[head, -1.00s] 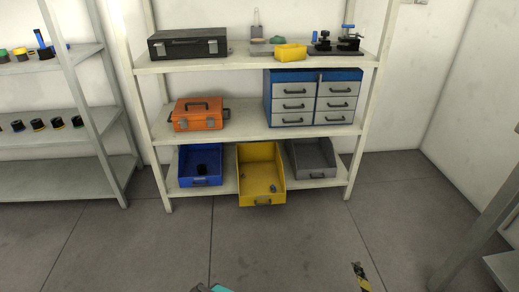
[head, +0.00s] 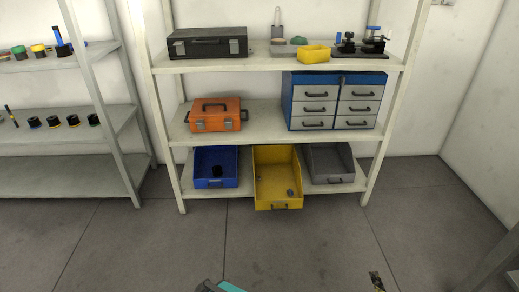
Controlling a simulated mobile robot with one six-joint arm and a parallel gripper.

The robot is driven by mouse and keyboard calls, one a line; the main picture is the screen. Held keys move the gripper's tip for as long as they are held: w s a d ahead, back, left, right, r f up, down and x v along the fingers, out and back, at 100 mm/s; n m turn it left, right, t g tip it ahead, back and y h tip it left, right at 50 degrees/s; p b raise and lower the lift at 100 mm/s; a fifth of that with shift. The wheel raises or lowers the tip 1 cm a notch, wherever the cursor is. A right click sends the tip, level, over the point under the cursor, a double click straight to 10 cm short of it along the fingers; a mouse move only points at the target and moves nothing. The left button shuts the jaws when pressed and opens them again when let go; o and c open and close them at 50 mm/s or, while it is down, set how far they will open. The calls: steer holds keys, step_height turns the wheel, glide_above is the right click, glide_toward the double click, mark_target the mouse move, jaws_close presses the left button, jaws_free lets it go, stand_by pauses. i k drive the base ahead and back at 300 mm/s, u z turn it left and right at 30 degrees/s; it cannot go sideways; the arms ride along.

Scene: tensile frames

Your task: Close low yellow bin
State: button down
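The low yellow bin (head: 269,197) is on the bottom shelf (head: 245,190) of the white rack, between a blue bin and a grey bin. It sticks out past the shelf's front edge, further than its neighbours. Its top is open, a small dark item lies inside, and a dark handle (head: 280,207) is on its front face. At the bottom edge, a cut-off teal and grey part (head: 222,287) and a dark and yellow part (head: 376,282) show, well short of the bin. I cannot tell whether either belongs to my gripper.
The blue bin (head: 216,183) stands left and the grey bin (head: 332,180) right of the yellow one. An orange case (head: 216,118) and a blue drawer cabinet (head: 334,82) are above. Another grey rack (head: 68,190) stands at left. The floor (head: 300,245) in front is clear.

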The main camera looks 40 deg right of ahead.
mark_target(278, 167)
steer(key=i, duration=0.85)
steer(key=z, duration=0.05)
